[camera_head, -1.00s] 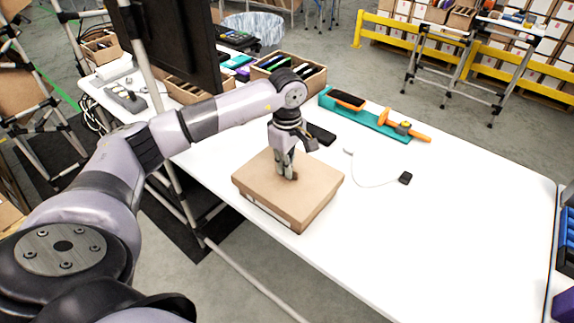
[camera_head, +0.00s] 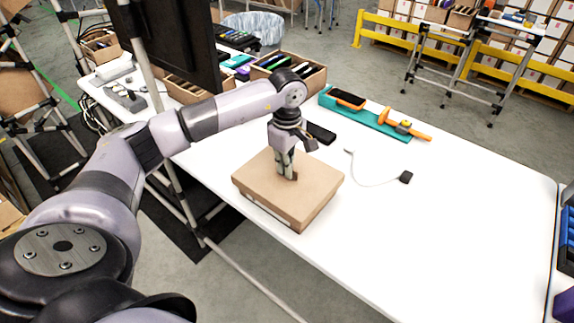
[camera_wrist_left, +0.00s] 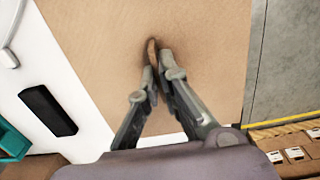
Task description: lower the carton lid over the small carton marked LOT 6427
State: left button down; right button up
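The brown carton lid (camera_head: 315,183) sits near the table's left front edge, its top roughly level; it also fills the upper middle of the left wrist view (camera_wrist_left: 205,60). My left gripper (camera_head: 288,176) points down at the middle of the lid. In the left wrist view its fingertips (camera_wrist_left: 157,58) are close together on a small brown tab on the lid. A pale strip (camera_head: 257,207) shows low on the lid's near left side. The small carton is hidden under the lid, or cannot be told apart from it; no LOT marking is readable. My right gripper is out of view.
A teal tray (camera_head: 365,118) with orange items and an open box (camera_head: 312,76) stand further back. The white table (camera_head: 430,230) is clear at right.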

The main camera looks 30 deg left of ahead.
pick_arm(q)
jog(key=c, duration=1.7)
grip_release()
notch_tip(320, 180, up, 19)
jog(key=p, duration=0.5)
